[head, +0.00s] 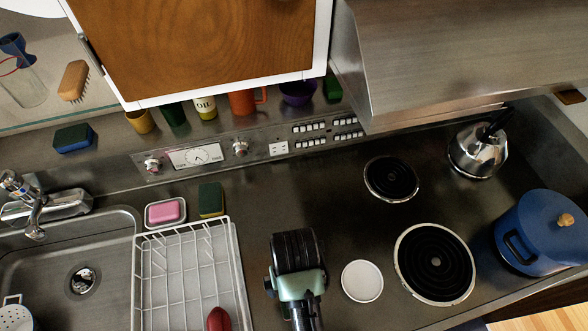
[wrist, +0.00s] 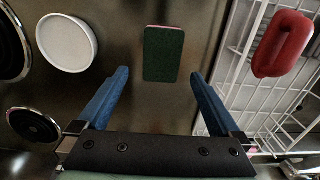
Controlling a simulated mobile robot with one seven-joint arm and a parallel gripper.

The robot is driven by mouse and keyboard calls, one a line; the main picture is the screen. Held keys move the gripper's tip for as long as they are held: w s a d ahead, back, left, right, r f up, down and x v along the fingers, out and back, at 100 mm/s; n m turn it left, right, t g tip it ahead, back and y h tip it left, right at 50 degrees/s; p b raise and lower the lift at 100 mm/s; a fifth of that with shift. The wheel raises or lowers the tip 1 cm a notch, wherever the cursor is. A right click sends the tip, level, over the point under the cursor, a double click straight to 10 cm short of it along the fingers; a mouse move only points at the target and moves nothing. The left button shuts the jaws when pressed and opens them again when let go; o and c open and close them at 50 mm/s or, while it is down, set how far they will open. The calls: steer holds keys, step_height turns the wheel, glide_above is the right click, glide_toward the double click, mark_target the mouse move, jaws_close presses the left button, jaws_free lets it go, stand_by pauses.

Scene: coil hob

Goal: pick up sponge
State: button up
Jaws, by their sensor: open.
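A dark green sponge (wrist: 163,54) with a thin pinkish edge lies flat on the counter in the wrist view. My gripper (wrist: 160,75) is open, its two blue fingers apart with the sponge ahead of and between their tips; no contact shows. In the head view my arm and gripper (head: 298,283) are over the counter right of the dish rack, and this sponge is hidden there. A green and yellow sponge (head: 211,200) stands behind the rack. A blue and green sponge (head: 73,138) sits on the ledge at the left.
The white dish rack (head: 236,262) holds a red object (wrist: 283,43). A round white dish (head: 362,281) is right of my gripper, beside the coil burners (head: 435,262). A pink soap (head: 165,211) lies in a dish. Bare counter lies behind my gripper.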

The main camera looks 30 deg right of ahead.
step_height(320, 180, down, 3)
steer(key=shift+w+a+r, duration=0.1)
steer(key=shift+r, duration=0.05)
steer(key=f, duration=0.1)
steer(key=f+p, duration=0.1)
steer(key=f, duration=0.1)
steer(key=shift+s+a+f+p, duration=0.1)
steer(key=shift+s+f+p, duration=0.1)
steer(key=shift+f+p, duration=0.1)
steer(key=shift+w+f, duration=0.1)
steer(key=shift+f, duration=0.65)
steer(key=c, duration=1.2)
